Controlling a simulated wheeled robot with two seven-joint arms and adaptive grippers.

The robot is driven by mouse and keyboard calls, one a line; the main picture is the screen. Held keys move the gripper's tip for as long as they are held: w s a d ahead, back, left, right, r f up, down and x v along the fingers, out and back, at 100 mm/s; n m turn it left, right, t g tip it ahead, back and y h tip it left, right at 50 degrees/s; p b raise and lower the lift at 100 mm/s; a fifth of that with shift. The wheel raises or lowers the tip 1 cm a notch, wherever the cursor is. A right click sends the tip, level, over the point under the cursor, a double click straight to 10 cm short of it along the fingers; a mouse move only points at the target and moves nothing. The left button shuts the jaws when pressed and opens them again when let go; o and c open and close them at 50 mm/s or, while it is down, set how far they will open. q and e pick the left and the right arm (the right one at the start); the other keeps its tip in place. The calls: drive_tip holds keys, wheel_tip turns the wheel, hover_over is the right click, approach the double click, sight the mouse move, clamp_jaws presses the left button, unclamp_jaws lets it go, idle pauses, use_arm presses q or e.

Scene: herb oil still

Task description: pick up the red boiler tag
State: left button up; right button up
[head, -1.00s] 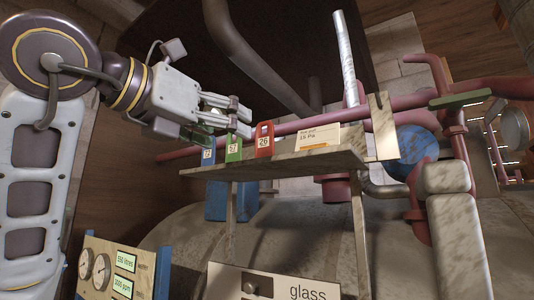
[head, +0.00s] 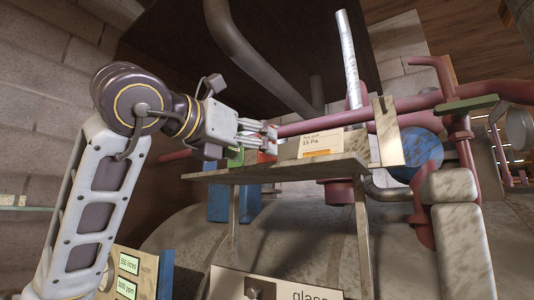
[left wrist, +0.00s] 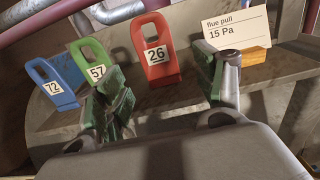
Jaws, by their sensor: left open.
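The red boiler tag, numbered 26 (left wrist: 155,55), stands on a small shelf in the left wrist view, between a green tag numbered 57 (left wrist: 96,66) and a card. In the head view the red tag (head: 266,157) is mostly hidden behind my left gripper (head: 262,133). In the left wrist view my left gripper (left wrist: 172,92) is open, with its green-padded fingers apart and the red tag beyond the gap between them. The gap looks empty. My right gripper is not in view.
A blue tag numbered 72 (left wrist: 53,83) stands left of the green one. The card reading "flue pull 15 Pa" (head: 322,144) stands close on the right. The worn shelf (head: 290,172) has an upright plate (head: 388,130) at its right end. Red pipes (head: 420,102) run behind.

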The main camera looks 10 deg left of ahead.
use_arm(q)
drive_tip(key=shift+w+d, duration=0.2)
drive_tip(key=shift+w, duration=0.3)
drive_tip(key=shift+w+d+r+p, duration=0.2)
drive_tip(key=shift+w+p, duration=0.15)
drive_tip(key=shift+w, duration=0.2)
drive_tip(key=shift+w+d+r+p, duration=0.1)
drive_tip(key=shift+w+d+p, duration=0.1)
drive_tip(key=shift+w+p, duration=0.25)
drive_tip(key=shift+p+x, duration=0.45)
drive_tip(key=shift+x, duration=1.15)
drive_tip(key=shift+a, duration=0.1)
drive_tip(key=c, duration=1.1)
drive_tip(key=shift+o, duration=0.2)
drive_tip(key=shift+r, duration=0.15)
drive_tip(key=shift+r, duration=4.8)
